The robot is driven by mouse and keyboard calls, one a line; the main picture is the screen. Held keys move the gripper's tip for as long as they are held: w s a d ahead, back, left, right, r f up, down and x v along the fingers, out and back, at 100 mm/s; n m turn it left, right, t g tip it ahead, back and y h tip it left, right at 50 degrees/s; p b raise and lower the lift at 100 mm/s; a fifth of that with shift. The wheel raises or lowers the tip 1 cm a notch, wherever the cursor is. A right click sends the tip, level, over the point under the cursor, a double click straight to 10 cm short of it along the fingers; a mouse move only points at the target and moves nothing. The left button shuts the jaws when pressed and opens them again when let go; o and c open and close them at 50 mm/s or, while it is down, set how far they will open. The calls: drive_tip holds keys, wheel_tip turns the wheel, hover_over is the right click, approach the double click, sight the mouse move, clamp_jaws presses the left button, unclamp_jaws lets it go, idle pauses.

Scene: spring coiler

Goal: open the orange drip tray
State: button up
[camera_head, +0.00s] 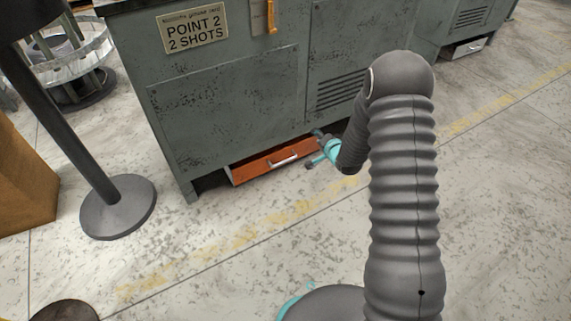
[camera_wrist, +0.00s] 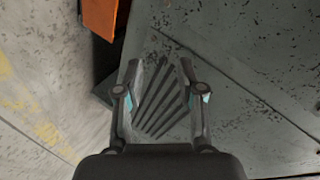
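The orange drip tray (camera_head: 270,162) sits low under the grey-green machine cabinet, with a pale bar handle (camera_head: 284,160) on its front. Its front looks slightly forward of the cabinet's lower edge. In the wrist view part of the orange tray (camera_wrist: 100,15) shows at the top left, and its handle is out of sight there. My gripper (camera_head: 312,149) is beside the right end of the tray, to the right of the handle. In the wrist view my gripper (camera_wrist: 160,66) has its two fingers apart with nothing between them, facing the cabinet's vent slots (camera_wrist: 162,98).
The cabinet (camera_head: 225,105) stands behind the tray. A dark post on a round base (camera_head: 118,208) stands at the left, near a brown box (camera_head: 22,180). A second cabinet with a grey tray (camera_head: 464,48) is at the upper right. The floor before the tray is clear.

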sight(286, 161)
drive_tip(key=s+a+f+m+y+b, duration=0.1)
drive_tip(key=s+a+f+m+y, duration=0.1)
drive_tip(key=f, duration=0.7)
drive_tip(key=s+a+f+m+y+b, duration=0.1)
drive_tip(key=s+a+f+y, duration=0.15)
drive_tip(key=f, duration=0.65)
drive_tip(key=shift+t+h, duration=0.4)
drive_tip(key=shift+h, duration=0.05)
drive_tip(key=b+x, duration=0.2)
drive_tip(key=x, duration=1.1)
drive_tip(key=shift+a, duration=0.35)
clamp_jaws()
